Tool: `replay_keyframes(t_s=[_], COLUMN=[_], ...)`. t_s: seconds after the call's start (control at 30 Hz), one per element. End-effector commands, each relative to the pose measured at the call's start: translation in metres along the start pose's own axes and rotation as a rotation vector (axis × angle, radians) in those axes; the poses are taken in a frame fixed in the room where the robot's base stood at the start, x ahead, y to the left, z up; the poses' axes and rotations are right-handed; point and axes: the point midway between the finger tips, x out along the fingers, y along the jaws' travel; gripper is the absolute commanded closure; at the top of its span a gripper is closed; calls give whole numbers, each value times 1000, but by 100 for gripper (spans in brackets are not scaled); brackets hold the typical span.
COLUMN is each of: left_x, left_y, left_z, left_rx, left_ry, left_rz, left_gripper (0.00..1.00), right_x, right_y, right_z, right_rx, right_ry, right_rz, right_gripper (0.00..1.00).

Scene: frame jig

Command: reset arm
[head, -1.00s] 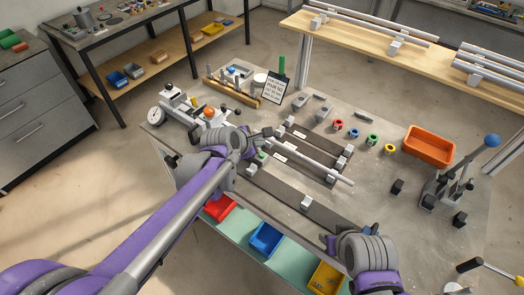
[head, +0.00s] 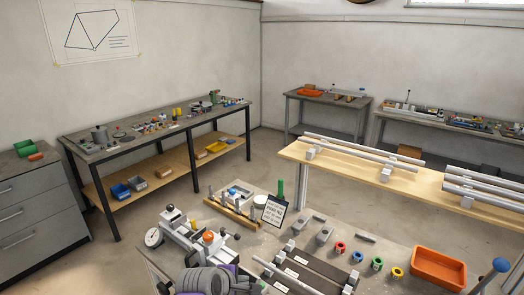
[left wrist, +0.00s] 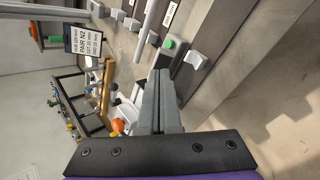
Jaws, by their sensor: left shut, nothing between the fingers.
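My left gripper shows in the left wrist view (left wrist: 160,78) with its two grey fingers together and nothing between them. It is over the jig's dark rails (left wrist: 212,65), close to a green button-like piece (left wrist: 169,43); I cannot tell if it touches anything. In the head view only the grey and purple wrist of my left arm shows at the bottom edge, beside the jig (head: 318,272). My right gripper is out of view.
A clamp device with an orange knob (head: 208,237) stands close to my left wrist. A sign (head: 274,210), coloured rings (head: 357,257) and an orange bin (head: 438,268) are on the table. A wooden bench (head: 400,178) holding tubes stands behind. Open floor lies at left.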

Motion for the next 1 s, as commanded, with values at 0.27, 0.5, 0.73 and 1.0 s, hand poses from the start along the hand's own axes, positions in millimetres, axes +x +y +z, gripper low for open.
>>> replay_keyframes(t_s=[0.27,0.5,0.73,1.0], left_x=[-85,-119,-122,-122], left_y=[-112,-188,-198,-198], left_z=[-55,-83,-86,-86], left_rx=[839,1361,1431,1431], left_ry=[110,102,95,95], left_rz=[-168,-330,-353,-353], left_gripper=[100,100,100,100], right_x=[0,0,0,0], right_y=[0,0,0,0], right_z=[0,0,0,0], right_rx=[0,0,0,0], right_ry=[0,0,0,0], right_rz=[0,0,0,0], right_gripper=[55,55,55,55])
